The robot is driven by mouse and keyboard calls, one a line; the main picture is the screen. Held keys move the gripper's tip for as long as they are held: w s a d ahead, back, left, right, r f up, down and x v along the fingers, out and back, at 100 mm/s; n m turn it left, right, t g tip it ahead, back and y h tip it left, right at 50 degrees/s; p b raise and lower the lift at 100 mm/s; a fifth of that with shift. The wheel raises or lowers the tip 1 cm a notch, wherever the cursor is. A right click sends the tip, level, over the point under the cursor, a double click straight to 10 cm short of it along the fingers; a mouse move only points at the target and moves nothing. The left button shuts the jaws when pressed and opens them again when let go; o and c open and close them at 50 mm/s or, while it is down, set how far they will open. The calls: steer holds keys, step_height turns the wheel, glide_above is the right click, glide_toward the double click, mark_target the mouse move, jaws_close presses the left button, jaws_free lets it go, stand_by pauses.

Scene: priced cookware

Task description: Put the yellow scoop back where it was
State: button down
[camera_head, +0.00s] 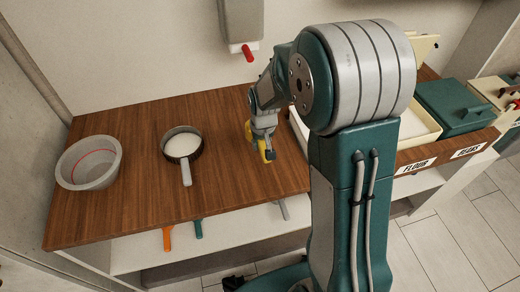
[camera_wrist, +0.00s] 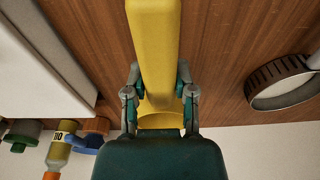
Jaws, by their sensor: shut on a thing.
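My gripper (camera_wrist: 160,100) is shut on the yellow scoop (camera_wrist: 153,45), with one finger on each side of it in the wrist view. The scoop's long yellow body extends toward the top of that view, and part of it is hidden by the gripper. In the head view the scoop (camera_head: 264,149) shows at my gripper (camera_head: 266,153), over the right half of the wooden counter (camera_head: 130,200). I cannot tell whether the scoop touches the counter.
A saucepan (camera_head: 191,149) with white contents and a grey bowl (camera_head: 75,170) stand to the left. Orange (camera_head: 168,236) and teal (camera_head: 198,228) handles show below the counter's front edge. Bins labelled FLOUR (camera_head: 414,167) and BEANS (camera_head: 468,150) are at right, partly behind my arm.

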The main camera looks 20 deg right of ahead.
mark_target(259, 156)
steer(key=w+f, duration=0.2)
steer(key=f, duration=0.1)
steer(key=shift+w+a, duration=0.1)
steer(key=shift+w, duration=0.05)
steer(key=shift+w+f, duration=0.1)
steer(key=shift+f, duration=1.4)
steer(key=shift+c, duration=2.2)
jaws_free()
steer(key=shift+f, duration=0.1)
